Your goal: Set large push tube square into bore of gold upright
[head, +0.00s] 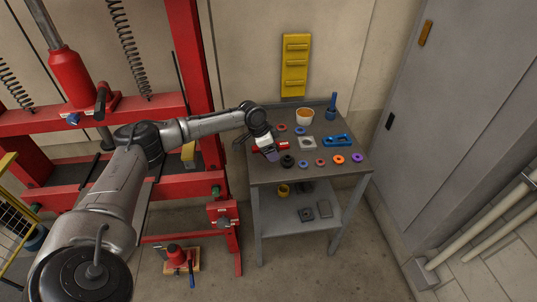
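My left arm comes in from the lower left, and its gripper (268,148) is over the left part of the grey work table (335,171). A small red piece (283,147) and a bluish-grey piece (272,155) show right at its fingers; I cannot tell whether it grips either. A gold-yellow block (188,152) stands on the red press's bed, left of the table; its bore is not visible from here. I cannot make out for certain which piece is the large push tube. My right gripper is not in view.
The table carries several coloured rings, a white bowl (305,116), a blue holder (332,113) and a blue bracket (337,140). The red press frame (195,50) stands close left of the gripper.

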